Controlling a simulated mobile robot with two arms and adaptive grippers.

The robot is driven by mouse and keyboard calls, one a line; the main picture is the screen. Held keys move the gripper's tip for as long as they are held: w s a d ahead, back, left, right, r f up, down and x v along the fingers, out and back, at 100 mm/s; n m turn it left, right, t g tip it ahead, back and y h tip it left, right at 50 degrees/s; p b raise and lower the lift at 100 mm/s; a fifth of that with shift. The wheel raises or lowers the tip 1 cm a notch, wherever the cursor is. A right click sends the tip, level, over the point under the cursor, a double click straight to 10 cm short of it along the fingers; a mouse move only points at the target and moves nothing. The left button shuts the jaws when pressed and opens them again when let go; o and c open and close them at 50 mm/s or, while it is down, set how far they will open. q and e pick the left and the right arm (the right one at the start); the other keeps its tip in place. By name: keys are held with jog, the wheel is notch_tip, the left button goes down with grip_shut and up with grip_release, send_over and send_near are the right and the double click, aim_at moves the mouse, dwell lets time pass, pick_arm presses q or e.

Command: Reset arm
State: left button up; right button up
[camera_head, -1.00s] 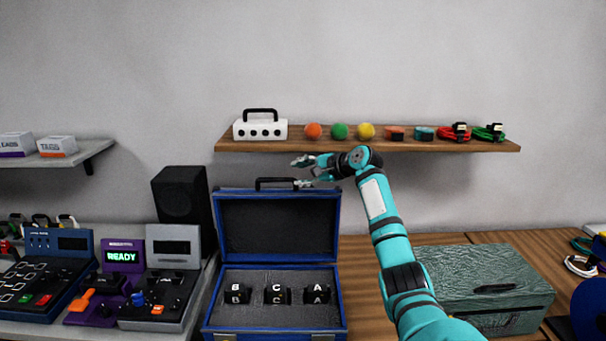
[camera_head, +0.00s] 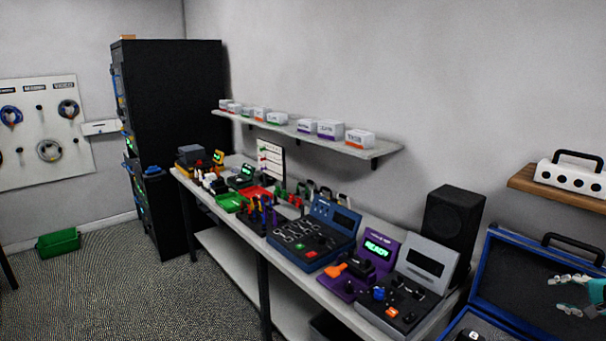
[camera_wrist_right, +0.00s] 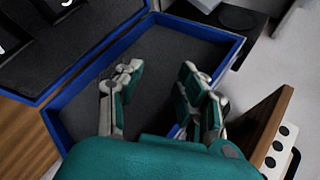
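My right gripper (camera_head: 575,295) shows at the right edge of the head view, in front of the raised lid of the open blue case (camera_head: 482,262). In the right wrist view its two fingers (camera_wrist_right: 160,98) stand apart with nothing between them. Behind them in that view is the dark lining of the blue case (camera_wrist_right: 62,120). Most of the right arm is outside the head view. My left gripper is not in either view.
A long bench (camera_head: 345,312) holds several devices, among them a purple unit (camera_head: 375,262) and a black speaker (camera_head: 452,222). A white shelf (camera_head: 300,130) with boxes hangs above. A wooden shelf (camera_head: 560,190) is at right. A black cabinet (camera_head: 180,110) stands behind open floor (camera_head: 130,290).

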jog(key=s+a+f+n+g, duration=0.3)
jog(key=s+a+f+n, duration=0.3)
jog(key=a+f, duration=0.45)
jog(key=s+a+f+n+g, duration=0.2)
jog(key=s+a+f+n, duration=0.4)
jog(key=a+f, duration=0.5)
jog(key=s+a+r+n+g, duration=0.2)
jog(key=s+a+n, duration=0.6)
jog(key=s+a, duration=1.1)
notch_tip(320, 180, down, 27)
jog(key=s+g+b, duration=0.1)
jog(key=s+b, duration=0.1)
jog(key=s+d+f+b, duration=0.1)
jog(key=s+f, duration=0.7)
jog(key=f, duration=0.2)
jog(key=s+d+f+g+b, duration=0.1)
jog(key=s+d+f, duration=0.1)
jog(key=s+f, duration=0.7)
jog(key=shift+s+d+f+n, duration=0.25)
jog(key=shift+s+f+n, duration=0.05)
jog(key=shift+f, duration=0.1)
